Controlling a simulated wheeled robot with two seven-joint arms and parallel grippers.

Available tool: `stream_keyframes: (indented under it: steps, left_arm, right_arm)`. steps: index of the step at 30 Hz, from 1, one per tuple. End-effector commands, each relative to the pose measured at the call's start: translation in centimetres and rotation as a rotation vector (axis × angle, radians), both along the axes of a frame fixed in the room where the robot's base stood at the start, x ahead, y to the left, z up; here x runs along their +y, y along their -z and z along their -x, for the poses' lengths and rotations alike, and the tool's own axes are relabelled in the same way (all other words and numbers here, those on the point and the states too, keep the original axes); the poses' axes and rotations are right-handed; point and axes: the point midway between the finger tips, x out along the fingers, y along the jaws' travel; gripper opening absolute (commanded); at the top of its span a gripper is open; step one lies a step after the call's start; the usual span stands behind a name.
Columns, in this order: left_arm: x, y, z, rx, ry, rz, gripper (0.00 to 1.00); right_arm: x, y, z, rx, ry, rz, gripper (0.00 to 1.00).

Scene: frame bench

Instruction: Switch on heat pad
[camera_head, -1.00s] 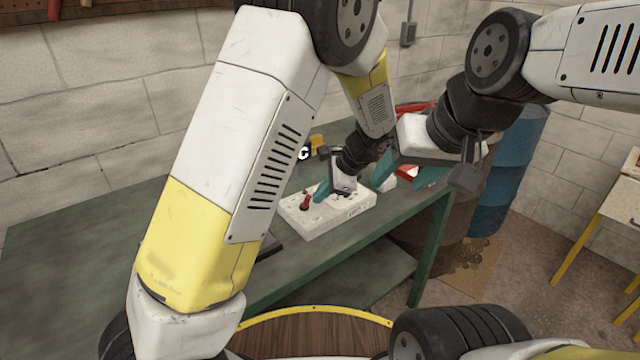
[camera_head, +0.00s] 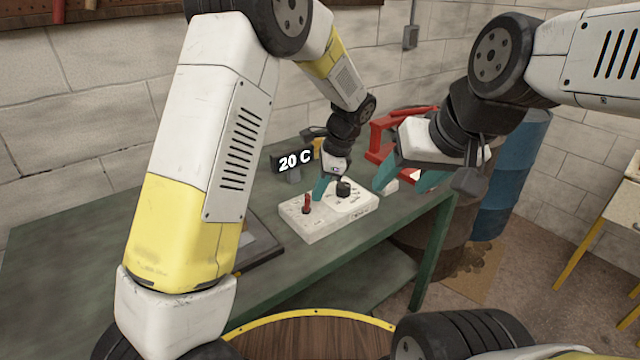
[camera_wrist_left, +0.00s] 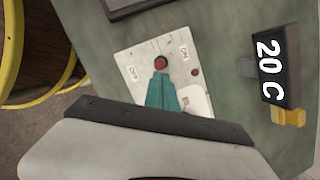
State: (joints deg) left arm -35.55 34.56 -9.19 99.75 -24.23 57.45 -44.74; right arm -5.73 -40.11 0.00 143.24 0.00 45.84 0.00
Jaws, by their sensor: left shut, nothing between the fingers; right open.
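A white control box (camera_head: 325,222) lies on the green bench, with a red switch lever (camera_head: 307,203) and a black knob (camera_head: 343,189). My left gripper (camera_head: 320,189), with teal fingers, is shut and empty above the box, between lever and knob in the head view. In the left wrist view its fingertips (camera_wrist_left: 161,77) appear right beside the red lever (camera_wrist_left: 160,63); contact cannot be told. ON and OFF labels flank the lever. A dark flat plate (camera_head: 262,246), perhaps the heat pad, is partly hidden by my left arm. My right gripper (camera_head: 403,182) is open, right of the box.
A display (camera_head: 293,160) reading 20 C stands behind the box, with a yellow item (camera_wrist_left: 288,116) beside it. A red object (camera_head: 382,137) stands at the back right of the bench (camera_head: 100,235). A blue barrel (camera_head: 500,190) stands beyond. The bench's left part is clear.

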Motion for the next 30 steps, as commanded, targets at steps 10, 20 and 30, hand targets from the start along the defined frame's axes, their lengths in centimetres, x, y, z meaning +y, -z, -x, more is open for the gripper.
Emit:
stream_keyframes:
  steps: [10, 20, 30]
  left_arm:
    - [1.5, -0.2, -1.9, 0.25, -0.007, 0.182, 0.0]
    - [1.4, -0.4, -1.9, 0.284, 0.0, 0.204, 0.0]
    - [1.5, -1.7, -1.9, 0.282, -0.001, 0.203, 0.0]
  right_arm:
    - [0.0, 0.0, 0.0, 0.0, 0.0, 0.0, 0.59]
    - [0.0, 0.0, 0.0, 0.0, 0.0, 0.0, 0.59]
    - [0.0, 0.0, 0.0, 0.0, 0.0, 0.0, 0.59]
